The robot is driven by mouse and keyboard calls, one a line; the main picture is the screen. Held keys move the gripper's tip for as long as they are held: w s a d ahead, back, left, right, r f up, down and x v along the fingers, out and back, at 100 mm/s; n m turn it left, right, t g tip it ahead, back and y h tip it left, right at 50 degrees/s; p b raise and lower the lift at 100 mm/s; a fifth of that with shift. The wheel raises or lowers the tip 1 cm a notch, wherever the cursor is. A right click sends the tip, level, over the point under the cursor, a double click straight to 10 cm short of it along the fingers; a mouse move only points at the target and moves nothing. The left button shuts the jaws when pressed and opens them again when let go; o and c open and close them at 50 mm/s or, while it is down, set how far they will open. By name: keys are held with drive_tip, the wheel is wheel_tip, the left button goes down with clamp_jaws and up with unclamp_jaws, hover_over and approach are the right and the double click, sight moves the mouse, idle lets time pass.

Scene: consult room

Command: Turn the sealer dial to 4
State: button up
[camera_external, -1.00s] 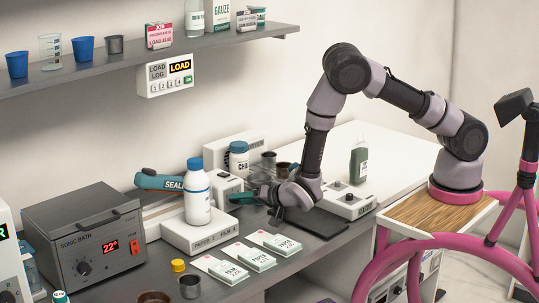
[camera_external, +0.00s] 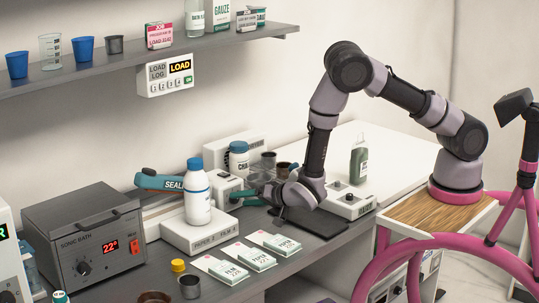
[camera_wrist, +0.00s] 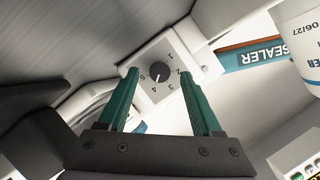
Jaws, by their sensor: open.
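The sealer's teal arm (camera_external: 160,181) lies behind the white bottle; its lettering shows upside down in the wrist view (camera_wrist: 262,54). In the external view, my gripper (camera_external: 247,195) is at the sealer's white housing (camera_external: 224,185).
A white bottle with a blue cap (camera_external: 198,200) stands on a white paper/film box (camera_external: 190,238) close left of my gripper. Metal cups and a capped jar (camera_external: 239,160) stand behind. Packets (camera_external: 225,270) and a sonic bath (camera_external: 85,235) occupy the counter's front and left.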

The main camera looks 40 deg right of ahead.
drive_tip(key=v, duration=0.9)
drive_tip(key=shift+s+r, duration=0.1)
drive_tip(key=shift+s, duration=0.1)
